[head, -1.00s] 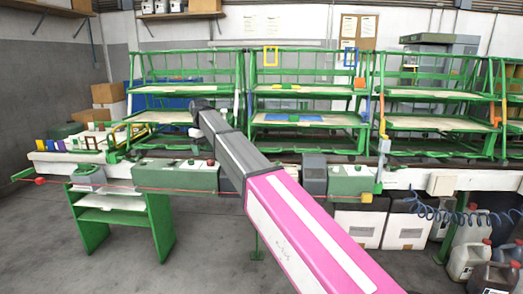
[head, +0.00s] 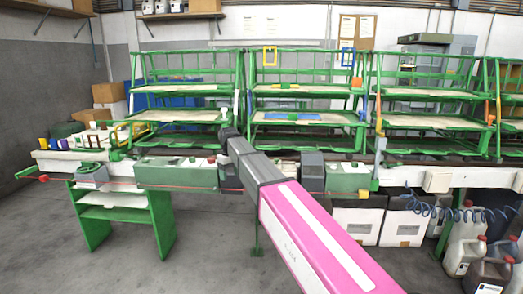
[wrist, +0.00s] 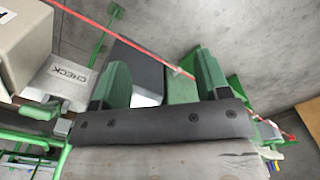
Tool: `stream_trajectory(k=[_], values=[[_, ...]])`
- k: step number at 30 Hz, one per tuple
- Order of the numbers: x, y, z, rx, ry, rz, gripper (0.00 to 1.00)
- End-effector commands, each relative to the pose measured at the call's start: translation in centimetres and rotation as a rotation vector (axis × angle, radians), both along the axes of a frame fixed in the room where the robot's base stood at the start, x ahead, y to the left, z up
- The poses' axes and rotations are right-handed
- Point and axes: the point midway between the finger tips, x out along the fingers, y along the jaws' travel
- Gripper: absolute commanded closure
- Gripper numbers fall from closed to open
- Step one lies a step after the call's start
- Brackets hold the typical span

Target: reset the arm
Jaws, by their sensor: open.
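My gripper (wrist: 162,82) shows in the wrist view as two green fingers standing apart on a dark grey bar. It is open, and I see nothing held between the fingers. Behind the gap lie a dark-topped box (wrist: 140,65) and grey floor. In the head view my pink and grey arm reaches up and left across the middle, its end in front of the green-fronted bench (head: 180,173); the fingers cannot be made out there. No buffing brush can be made out clearly in these frames.
Green racks (head: 305,100) stand along the back of the bench. A small green shelf stand (head: 115,215) is at lower left. A red cord (head: 85,182) runs along the bench front. White boxes (head: 404,228) and jugs (head: 465,255) stand at right. The left floor is clear.

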Motion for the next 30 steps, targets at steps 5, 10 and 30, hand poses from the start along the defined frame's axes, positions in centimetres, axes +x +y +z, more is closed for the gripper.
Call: stream_trajectory(k=[5, 10, 30], values=[[-3.4, -8.2, -6.8, -0.002, 0.004, -0.141, 0.31], [-7.4, -15.8, -12.9, -0.001, 0.003, -0.294, 0.31], [-23.6, -32.7, -25.0, 0.001, -0.004, -0.735, 0.31]])
